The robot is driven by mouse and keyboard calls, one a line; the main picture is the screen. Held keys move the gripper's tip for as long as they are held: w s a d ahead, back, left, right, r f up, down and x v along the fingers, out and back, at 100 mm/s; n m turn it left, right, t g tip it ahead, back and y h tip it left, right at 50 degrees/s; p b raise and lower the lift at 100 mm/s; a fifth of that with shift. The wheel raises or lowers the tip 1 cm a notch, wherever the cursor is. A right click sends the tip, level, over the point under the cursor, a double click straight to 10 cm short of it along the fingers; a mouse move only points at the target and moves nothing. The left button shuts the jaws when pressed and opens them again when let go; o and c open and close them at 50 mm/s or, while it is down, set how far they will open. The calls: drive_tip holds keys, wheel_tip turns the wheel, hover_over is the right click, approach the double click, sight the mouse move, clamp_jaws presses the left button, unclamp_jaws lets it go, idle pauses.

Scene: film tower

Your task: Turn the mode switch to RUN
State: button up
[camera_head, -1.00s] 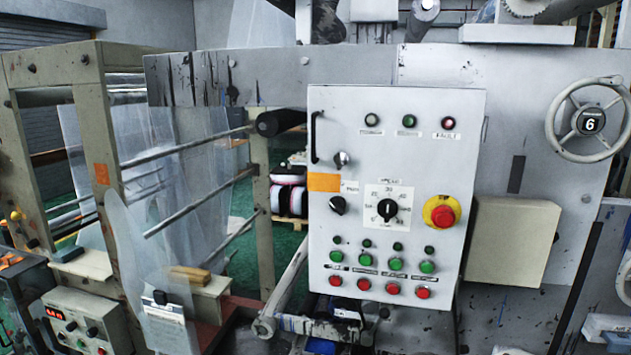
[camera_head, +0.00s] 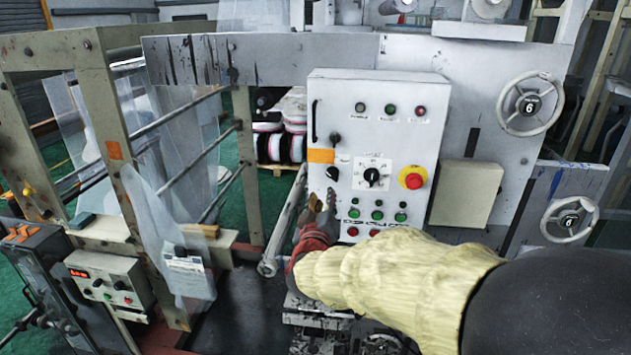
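The grey control panel (camera_head: 390,88) stands upright in the middle of the head view. A black rotary knob (camera_head: 332,173), which I take for the mode switch, sits at its left side below an orange label. Its lettering is too small to read, so I cannot tell its setting. My gripper (camera_head: 322,197) is just below this knob in the picture, with its two fingers apart and nothing seen between them. Whether it touches the panel cannot be told. My arm, in a yellowish sleeve, reaches in from the lower right and hides the panel's lower part.
A larger black dial (camera_head: 371,176) and a red emergency button (camera_head: 412,178) sit right of the knob. A key switch (camera_head: 335,139) is above it. Green buttons (camera_head: 377,216) lie right of my gripper. A metal frame with rollers (camera_head: 110,150) stands at left.

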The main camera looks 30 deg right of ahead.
sight(332, 177)
drive_tip(key=shift+n+h, duration=0.4)
drive_tip(key=shift+n, duration=0.1)
drive_tip(key=x, duration=0.2)
drive_tip(key=r+p+x, duration=0.1)
drive_tip(key=x, duration=0.2)
drive_tip(key=d+p+x, duration=0.1)
drive_tip(key=x, duration=0.2)
drive_tip(key=shift+s+d+r, duration=0.1)
drive_tip(key=shift+s+r, duration=0.1)
drive_tip(key=c, duration=0.3)
clamp_jaws()
